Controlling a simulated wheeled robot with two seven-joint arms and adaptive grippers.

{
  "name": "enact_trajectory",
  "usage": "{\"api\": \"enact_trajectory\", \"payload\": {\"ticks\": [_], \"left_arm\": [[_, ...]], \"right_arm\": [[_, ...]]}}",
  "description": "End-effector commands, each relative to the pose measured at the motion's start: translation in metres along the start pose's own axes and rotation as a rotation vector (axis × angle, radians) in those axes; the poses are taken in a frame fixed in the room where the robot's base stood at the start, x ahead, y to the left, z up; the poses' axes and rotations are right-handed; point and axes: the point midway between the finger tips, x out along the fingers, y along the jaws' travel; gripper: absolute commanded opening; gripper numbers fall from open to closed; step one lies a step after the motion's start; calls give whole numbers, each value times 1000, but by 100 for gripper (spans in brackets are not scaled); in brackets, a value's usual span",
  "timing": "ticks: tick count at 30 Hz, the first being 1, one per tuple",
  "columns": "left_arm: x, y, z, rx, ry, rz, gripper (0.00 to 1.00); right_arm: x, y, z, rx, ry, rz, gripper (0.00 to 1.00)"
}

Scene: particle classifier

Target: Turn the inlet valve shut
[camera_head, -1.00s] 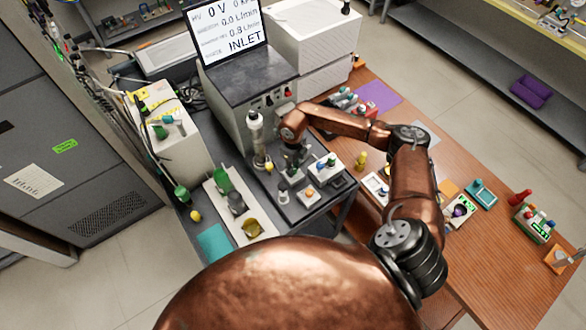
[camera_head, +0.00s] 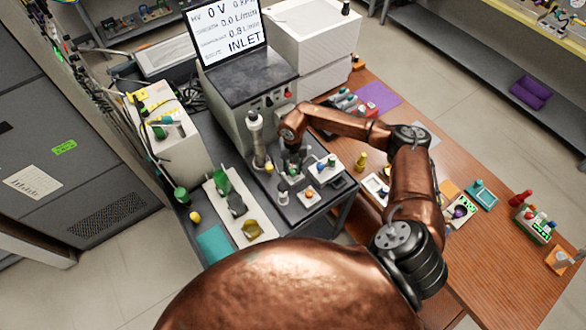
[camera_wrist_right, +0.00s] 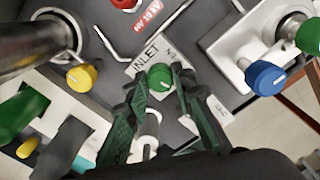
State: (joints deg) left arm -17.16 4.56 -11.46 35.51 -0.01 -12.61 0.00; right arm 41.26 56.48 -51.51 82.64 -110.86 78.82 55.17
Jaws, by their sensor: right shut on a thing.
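The inlet valve is a round green knob (camera_wrist_right: 160,77) with a pale pointer mark, beside a label reading INLET (camera_wrist_right: 146,53) in the right wrist view. My right gripper (camera_wrist_right: 160,84) has its two dark green fingers on either side of the knob, shut on it. In the head view my right gripper (camera_head: 293,158) reaches down at the front of the grey machine (camera_head: 255,100), and the knob is hidden there by the gripper. The screen (camera_head: 228,35) above the machine shows 0 V and the word INLET. My left gripper is not in view.
A metal column (camera_head: 256,138) stands close to the left of my right gripper. A yellow knob (camera_wrist_right: 82,77) and a blue knob (camera_wrist_right: 265,78) flank the green one. A red knob (camera_wrist_right: 124,3) is above. A white tray (camera_head: 238,210) lies to the left.

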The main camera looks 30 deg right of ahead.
Motion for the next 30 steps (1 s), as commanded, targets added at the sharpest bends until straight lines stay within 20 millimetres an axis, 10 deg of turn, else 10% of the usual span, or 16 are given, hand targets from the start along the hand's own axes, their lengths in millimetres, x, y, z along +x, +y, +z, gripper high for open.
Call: {"api": "enact_trajectory", "payload": {"ticks": [30], "left_arm": [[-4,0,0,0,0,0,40]], "right_arm": [[-1,-1,2,281,-4,0,0]]}}
